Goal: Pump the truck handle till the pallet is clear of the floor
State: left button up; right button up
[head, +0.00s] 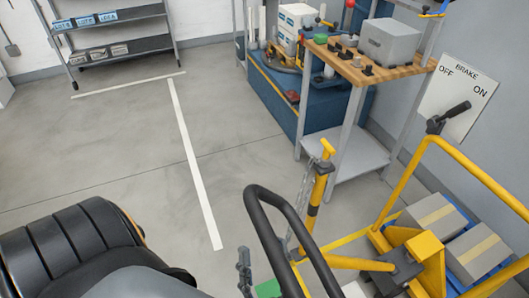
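A black looped handle (282,222) rises at the bottom centre, beside a yellow post (318,192) with a hanging chain. Yellow tubing (408,185) and a yellow block (424,250) stand at the lower right, around cartons (477,252). The pallet's underside and the floor under it are hidden, so I cannot tell whether it is raised. A dark grey jointed piece (244,270) at the bottom edge looks like part of my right gripper, left of the looped handle and apart from it. Its fingertips are not clear. My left gripper is not in view.
A wooden-topped bench (400,72) and a blue cabinet (272,97) stand at the back. A brake board (456,88) with a black-gripped lever (452,113) is at the right. White lines (194,160) mark the open floor left of centre.

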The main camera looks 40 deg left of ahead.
jog(key=v, duration=1.2)
dwell(0.3)
